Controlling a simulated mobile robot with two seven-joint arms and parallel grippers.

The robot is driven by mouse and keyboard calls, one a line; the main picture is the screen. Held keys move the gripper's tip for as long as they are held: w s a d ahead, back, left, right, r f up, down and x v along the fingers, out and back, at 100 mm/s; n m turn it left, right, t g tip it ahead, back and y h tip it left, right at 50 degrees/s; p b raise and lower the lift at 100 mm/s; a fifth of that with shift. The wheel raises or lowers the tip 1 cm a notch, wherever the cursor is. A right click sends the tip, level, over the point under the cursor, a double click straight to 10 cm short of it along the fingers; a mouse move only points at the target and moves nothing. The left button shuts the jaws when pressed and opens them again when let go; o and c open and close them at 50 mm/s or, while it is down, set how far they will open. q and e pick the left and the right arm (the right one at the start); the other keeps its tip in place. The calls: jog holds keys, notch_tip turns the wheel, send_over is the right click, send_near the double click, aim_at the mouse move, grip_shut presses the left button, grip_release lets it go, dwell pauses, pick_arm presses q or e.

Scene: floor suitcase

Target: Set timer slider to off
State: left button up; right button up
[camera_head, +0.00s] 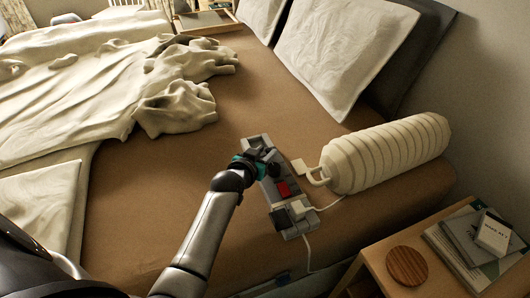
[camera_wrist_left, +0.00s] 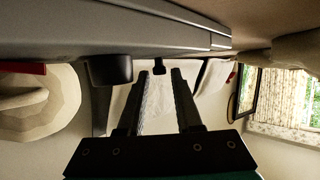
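A long grey control box (camera_head: 271,196) with switches lies on the brown bed. A red switch (camera_head: 287,188) sits near its middle, with a dark block (camera_head: 282,218) and a pale block toward its near end. My left gripper (camera_head: 270,160) is at the far half of the box and hides part of it. In the left wrist view, the fingers (camera_wrist_left: 160,75) are open with a clear gap between them. A small black knob (camera_wrist_left: 158,66) hangs from the grey surface just between and beyond the fingertips. I cannot tell if they touch it, or whether it is the timer slider. My right gripper is out of view.
A ribbed cream cylinder (camera_head: 388,154) with a handle lies right of the box. A cable runs off the box's near end. A nightstand (camera_head: 375,270) with a wooden disc (camera_head: 407,266) and books stands at lower right. A rumpled blanket (camera_head: 90,95) covers the bed's left.

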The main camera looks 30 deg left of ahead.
pick_arm(q)
grip_shut()
dwell(1.1)
